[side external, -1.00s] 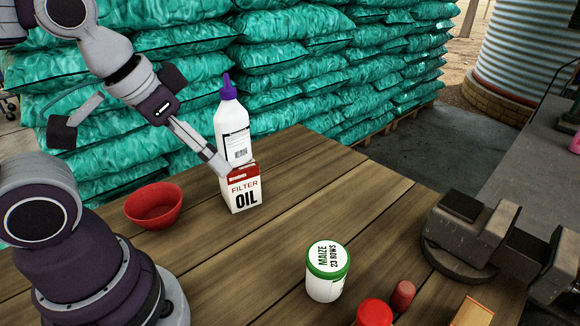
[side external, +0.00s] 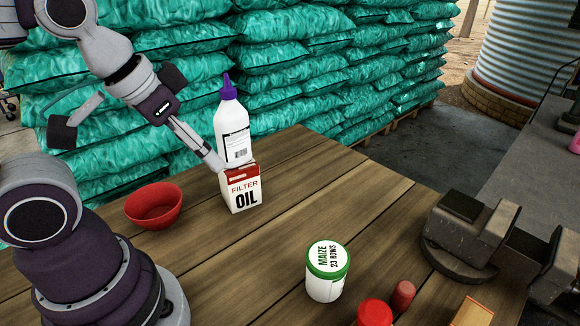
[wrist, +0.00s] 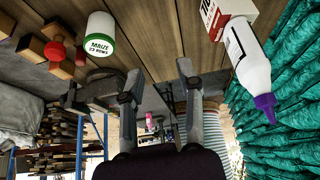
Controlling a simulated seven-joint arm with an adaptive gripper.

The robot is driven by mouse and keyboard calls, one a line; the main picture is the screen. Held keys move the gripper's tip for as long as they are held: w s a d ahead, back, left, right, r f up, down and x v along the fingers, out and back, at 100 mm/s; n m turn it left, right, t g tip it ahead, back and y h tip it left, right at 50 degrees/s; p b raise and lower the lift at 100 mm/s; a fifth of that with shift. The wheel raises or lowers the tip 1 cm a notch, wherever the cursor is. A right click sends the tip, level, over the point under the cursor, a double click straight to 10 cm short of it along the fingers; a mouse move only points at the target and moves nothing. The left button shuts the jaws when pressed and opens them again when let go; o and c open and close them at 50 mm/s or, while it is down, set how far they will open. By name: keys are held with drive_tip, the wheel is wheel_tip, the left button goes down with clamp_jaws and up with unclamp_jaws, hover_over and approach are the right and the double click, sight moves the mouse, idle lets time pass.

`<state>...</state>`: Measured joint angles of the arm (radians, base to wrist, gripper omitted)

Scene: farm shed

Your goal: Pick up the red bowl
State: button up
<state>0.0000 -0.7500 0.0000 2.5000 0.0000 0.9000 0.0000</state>
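The red bowl (side external: 154,207) stands upright and looks empty on the wooden table, close to my base in the side external view. It is not visible in the wrist view. My gripper (side external: 214,160) is above the table to the right of the bowl, by the filter oil box, well apart from the bowl. In the wrist view my gripper (wrist: 158,78) has its two fingers spread with nothing between them. From the side I cannot tell whether a finger touches the box.
The filter oil box (side external: 241,190) and a white bottle with purple cap (side external: 234,128) stand beside my gripper. A green-lidded maize jar (side external: 326,275), red pieces (side external: 374,312) and a vise (side external: 465,235) are on the right. Stacked teal sacks (side external: 290,60) rise behind the table.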

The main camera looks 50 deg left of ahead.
drive_tip(key=m+g+y, duration=0.4)
drive_tip(key=m+g, duration=0.5)
drive_tip(key=m, duration=0.7)
hover_over(176, 187)
drive_tip(key=w+d, duration=0.1)
drive_tip(key=d, duration=0.1)
wheel_tip(176, 187, down, 7)
drive_tip(key=shift+m, duration=0.3)
drive_tip(key=f, duration=0.7)
drive_tip(key=shift+w+a+f, duration=0.1)
drive_tip(key=shift+a+f, duration=0.05)
drive_tip(key=shift+a, duration=0.05)
drive_tip(key=x, duration=0.4)
drive_tip(key=shift+a+f, duration=0.1)
drive_tip(key=shift+f, duration=0.15)
clamp_jaws()
